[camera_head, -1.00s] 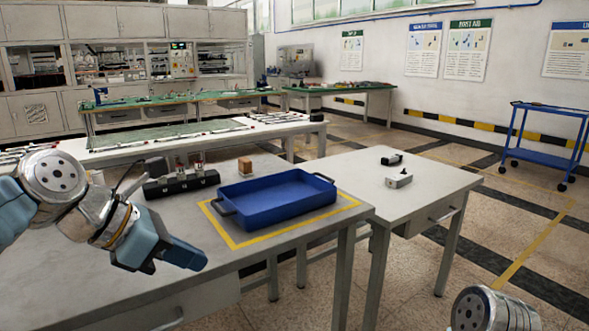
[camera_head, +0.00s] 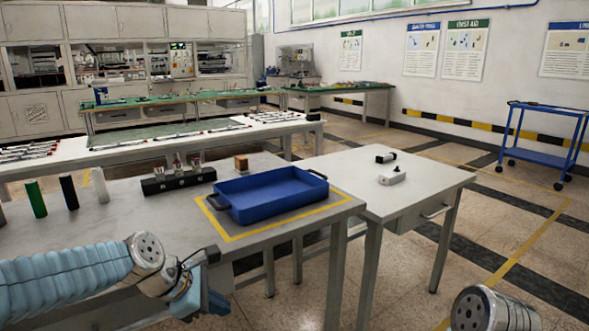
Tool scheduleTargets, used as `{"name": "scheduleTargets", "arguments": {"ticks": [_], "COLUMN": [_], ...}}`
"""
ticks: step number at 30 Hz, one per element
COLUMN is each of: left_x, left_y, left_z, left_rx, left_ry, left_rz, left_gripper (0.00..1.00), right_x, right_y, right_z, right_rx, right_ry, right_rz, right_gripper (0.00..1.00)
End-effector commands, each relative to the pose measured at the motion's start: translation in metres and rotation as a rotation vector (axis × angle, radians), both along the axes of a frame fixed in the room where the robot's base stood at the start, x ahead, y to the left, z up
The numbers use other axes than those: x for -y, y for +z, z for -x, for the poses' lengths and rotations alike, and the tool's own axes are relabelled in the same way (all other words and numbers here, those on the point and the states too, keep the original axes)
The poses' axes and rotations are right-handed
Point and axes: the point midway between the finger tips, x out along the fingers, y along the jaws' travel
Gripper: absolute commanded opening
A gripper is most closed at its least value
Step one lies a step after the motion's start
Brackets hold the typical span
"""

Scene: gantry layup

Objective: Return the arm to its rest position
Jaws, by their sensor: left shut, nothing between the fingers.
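My left arm comes in from the lower left, in front of the near table's front edge. Its gripper (camera_head: 205,301) is low at the bottom of the view, shut and empty, apart from everything on the table. My right gripper is out of view; only a grey round link of my right arm shows at the lower right.
The near table (camera_head: 150,222) bears a blue tray (camera_head: 270,207) inside a yellow outline, a black holder block (camera_head: 178,181), a wooden block (camera_head: 241,162) and green, black and white cylinders at left. A second table (camera_head: 400,165) stands right. A blue cart (camera_head: 545,137) stands far right.

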Motion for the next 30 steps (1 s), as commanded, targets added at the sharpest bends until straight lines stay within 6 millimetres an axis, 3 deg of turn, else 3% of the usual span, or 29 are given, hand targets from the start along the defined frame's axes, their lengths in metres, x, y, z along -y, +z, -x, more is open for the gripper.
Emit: {"name": "scheduleTargets", "arguments": {"ticks": [4,7,9,12,15,18,21,30], "left_x": [0.007,0.015,0.021,0.029,0.037,0.043,0.046,0.046], "left_y": [-0.108,-0.194,-0.249,-0.314,-0.355,-0.378,-0.387,-0.389], "left_z": [-0.001,0.018,0.042,0.087,0.131,0.163,0.18,0.182], "left_rx": [0.05,0.113,0.166,0.246,0.327,0.394,0.438,0.445], "left_ry": [-0.229,-0.468,-0.656,-0.927,-1.16,-1.323,-1.408,-1.422], "left_rz": [-0.137,-0.248,-0.315,-0.383,-0.418,-0.434,-0.442,-0.445], "left_gripper": [0.0,0.0,0.0,0.0,0.0,0.0,0.0,0.0], "right_x": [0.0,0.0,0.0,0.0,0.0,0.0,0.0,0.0], "right_y": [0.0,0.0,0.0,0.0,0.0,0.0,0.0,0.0], "right_z": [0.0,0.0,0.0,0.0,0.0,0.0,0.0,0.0], "right_rx": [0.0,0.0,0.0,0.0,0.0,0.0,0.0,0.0], "right_ry": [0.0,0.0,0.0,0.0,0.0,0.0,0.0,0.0], "right_rz": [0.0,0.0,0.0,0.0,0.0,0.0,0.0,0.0], "right_gripper": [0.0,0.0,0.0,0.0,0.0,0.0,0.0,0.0]}}
